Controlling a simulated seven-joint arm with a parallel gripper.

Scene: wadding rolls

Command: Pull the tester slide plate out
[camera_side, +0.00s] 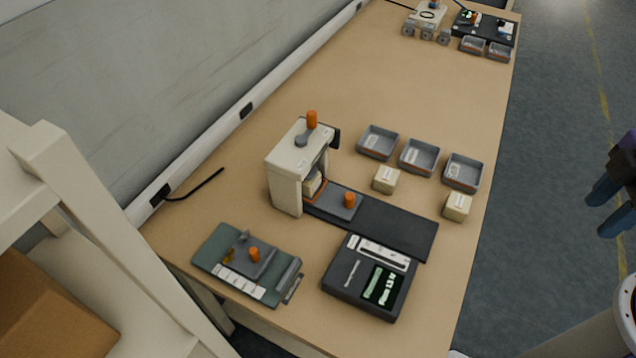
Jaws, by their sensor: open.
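The tester (287,192) is a cream upright frame on the table, with an orange knob on top. Its grey slide plate (335,204) lies low at the frame's opening, with an orange knob (349,199) standing on it. Part of the plate's inner end is hidden by the frame, where a pale block (312,184) shows. A flat dark strip (390,226) runs from the tester to the right. My gripper (603,205) is at the far right edge, partly cut off, away from the tester beyond the table edge. It is open, and I see nothing held in it.
Three grey bins (419,157) and two small pale blocks (386,180) stand right of the tester. A dark box with a display (370,278) and a green fixture board (215,250) are in front. More equipment (428,20) is at the far end. The table's middle is clear.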

